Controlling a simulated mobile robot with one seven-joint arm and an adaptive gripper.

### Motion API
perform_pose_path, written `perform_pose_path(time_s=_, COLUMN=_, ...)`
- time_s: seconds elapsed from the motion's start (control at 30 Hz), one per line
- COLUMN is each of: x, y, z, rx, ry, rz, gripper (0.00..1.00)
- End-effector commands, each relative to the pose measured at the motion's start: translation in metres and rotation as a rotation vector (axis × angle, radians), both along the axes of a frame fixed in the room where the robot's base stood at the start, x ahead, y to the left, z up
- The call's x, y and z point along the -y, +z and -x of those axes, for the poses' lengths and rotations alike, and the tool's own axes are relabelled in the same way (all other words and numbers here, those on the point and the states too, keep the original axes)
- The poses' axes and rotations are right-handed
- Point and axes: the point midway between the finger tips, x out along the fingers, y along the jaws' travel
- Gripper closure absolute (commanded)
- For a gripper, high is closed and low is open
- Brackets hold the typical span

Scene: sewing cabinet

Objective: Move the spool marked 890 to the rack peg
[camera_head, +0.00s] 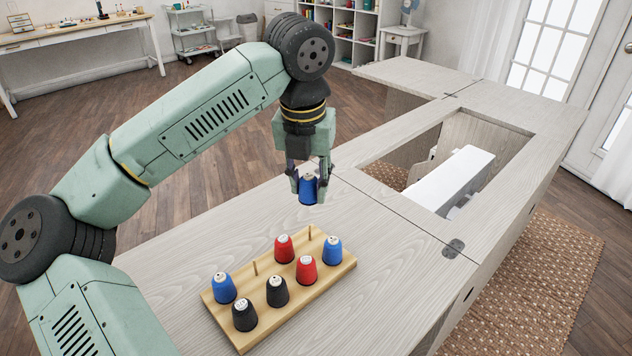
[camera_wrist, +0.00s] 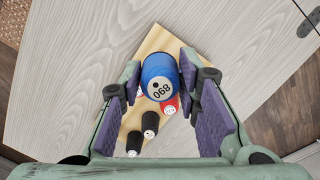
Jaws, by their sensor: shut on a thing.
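My gripper (camera_head: 309,184) is shut on a blue spool (camera_head: 308,194), held upright beyond the far edge of the rack in the head view. In the wrist view this blue spool (camera_wrist: 158,68) sits between the two finger pads, and its white top reads 890, upside down. The wooden rack (camera_head: 331,283) lies on the cabinet top. Two bare pegs show: a left peg (camera_head: 255,268) near the back left and a right peg (camera_head: 310,234) near the back right. The held spool appears clear of the rack, but its exact height is hard to judge.
The rack also holds a left blue spool (camera_head: 223,288), a right blue spool (camera_head: 332,251), two red spools (camera_head: 306,271) and two black spools (camera_head: 245,316). Right of my gripper, a white sewing machine (camera_head: 452,178) sits in the cabinet opening. The cabinet top (camera_head: 385,270) right of the rack is clear.

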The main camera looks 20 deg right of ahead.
Motion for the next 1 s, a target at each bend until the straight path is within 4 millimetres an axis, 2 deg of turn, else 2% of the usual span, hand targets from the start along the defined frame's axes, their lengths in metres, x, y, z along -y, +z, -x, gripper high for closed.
perform_pose_path(time_s=0.33, x=0.001, y=-0.047, z=0.001, rx=-0.003, ry=-0.003, rz=0.0, gripper=0.85)
perform_pose_path(time_s=0.47, x=0.001, y=-0.042, z=0.001, rx=0.0, ry=-0.002, rz=0.0, gripper=0.85)
perform_pose_path(time_s=1.0, x=0.001, y=-0.057, z=0.001, rx=0.001, ry=-0.001, rz=0.0, gripper=0.85)
